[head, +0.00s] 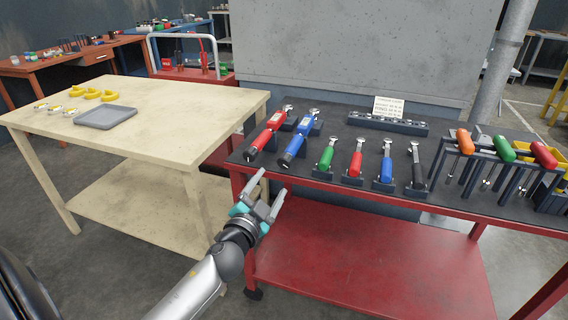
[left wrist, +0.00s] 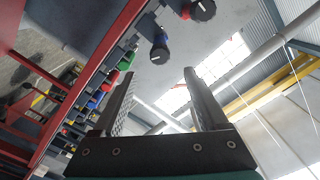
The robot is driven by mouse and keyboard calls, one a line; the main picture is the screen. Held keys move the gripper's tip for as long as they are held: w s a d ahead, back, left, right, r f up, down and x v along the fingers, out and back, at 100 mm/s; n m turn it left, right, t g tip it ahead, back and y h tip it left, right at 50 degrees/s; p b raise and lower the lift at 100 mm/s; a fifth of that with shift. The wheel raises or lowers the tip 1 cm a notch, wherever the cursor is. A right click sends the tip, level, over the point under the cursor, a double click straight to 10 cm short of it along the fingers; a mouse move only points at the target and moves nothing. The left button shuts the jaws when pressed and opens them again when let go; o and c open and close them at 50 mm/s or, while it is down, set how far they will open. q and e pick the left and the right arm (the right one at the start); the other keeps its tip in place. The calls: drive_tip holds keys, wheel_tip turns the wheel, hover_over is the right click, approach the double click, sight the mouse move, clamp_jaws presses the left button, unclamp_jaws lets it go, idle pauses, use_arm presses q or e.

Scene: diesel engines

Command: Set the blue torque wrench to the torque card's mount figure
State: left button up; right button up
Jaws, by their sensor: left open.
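The blue torque wrench (head: 292,149) lies in a holder at the left end of the dark-topped red bench, its handle end towards the front edge. A red torque wrench (head: 267,132) lies to its left. The blue wrench's dark end knob also shows in the left wrist view (left wrist: 160,52). The white torque card (head: 388,106) stands at the bench's back; its print is too small to read. My left gripper (head: 269,190) is open and empty, in front of the bench edge and short of the wrench handles. My right gripper is out of view.
Green (head: 326,157), red, blue and black-handled wrenches stand in holders to the right, then a rack with screwdrivers (head: 503,148). A socket rail (head: 388,123) lies before the card. A wooden table (head: 170,125) with a grey tray (head: 105,117) stands left.

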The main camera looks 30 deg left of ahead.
sight(283, 164)
use_arm(q)
drive_tip(key=b+x, duration=0.1)
drive_tip(key=x, duration=0.7)
drive_tip(key=shift+w+a, duration=0.1)
drive_tip(key=shift+w, duration=0.15)
drive_tip(key=shift+x, duration=0.95)
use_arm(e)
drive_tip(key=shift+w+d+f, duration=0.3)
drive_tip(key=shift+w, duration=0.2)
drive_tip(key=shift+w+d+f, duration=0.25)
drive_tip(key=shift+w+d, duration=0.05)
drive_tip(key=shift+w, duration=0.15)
use_arm(q)
clamp_jaws()
